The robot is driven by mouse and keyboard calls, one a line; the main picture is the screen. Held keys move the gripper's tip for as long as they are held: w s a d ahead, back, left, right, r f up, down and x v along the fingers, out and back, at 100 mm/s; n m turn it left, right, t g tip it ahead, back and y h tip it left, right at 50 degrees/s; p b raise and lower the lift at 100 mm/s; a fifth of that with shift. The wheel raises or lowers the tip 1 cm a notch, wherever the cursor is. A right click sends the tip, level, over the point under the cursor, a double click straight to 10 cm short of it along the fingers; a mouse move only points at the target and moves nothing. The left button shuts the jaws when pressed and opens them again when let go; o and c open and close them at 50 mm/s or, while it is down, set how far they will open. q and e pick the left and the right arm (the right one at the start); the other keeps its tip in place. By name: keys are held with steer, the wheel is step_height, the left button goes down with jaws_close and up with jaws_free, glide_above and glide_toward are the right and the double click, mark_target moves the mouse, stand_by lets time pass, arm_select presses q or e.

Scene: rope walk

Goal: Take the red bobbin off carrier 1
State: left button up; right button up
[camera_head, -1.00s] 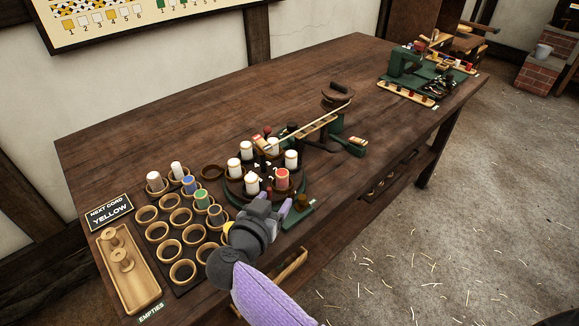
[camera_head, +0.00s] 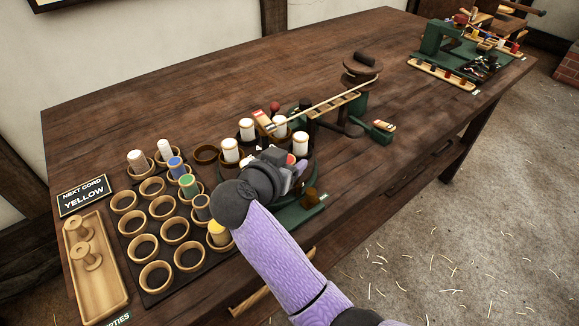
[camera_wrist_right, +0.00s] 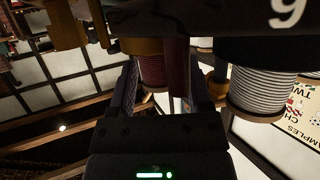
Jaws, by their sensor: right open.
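The red bobbin (camera_head: 291,159) stands on the round green braiding machine (camera_head: 312,170) among white bobbins, mostly hidden behind my right gripper (camera_head: 301,172) in the head view. In the right wrist view the red bobbin (camera_wrist_right: 153,72) hangs dark between the two fingers of my right gripper (camera_wrist_right: 163,92), which are open on either side of it. I cannot tell whether a finger touches it. A white bobbin (camera_wrist_right: 262,90) is just right of the fingers there. Carrier 1's number is not readable. My left gripper is not in view.
A rack of wooden cups (camera_head: 161,207) with a few coloured bobbins stands left of the machine. A tray (camera_head: 105,288) with two empty spools lies at the far left, by a NEXT CORD YELLOW sign (camera_head: 83,195). A wooden arm (camera_head: 335,103) extends from the machine.

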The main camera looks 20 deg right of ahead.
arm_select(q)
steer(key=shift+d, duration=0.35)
arm_select(e)
jaws_close()
steer(key=shift+r, duration=0.1)
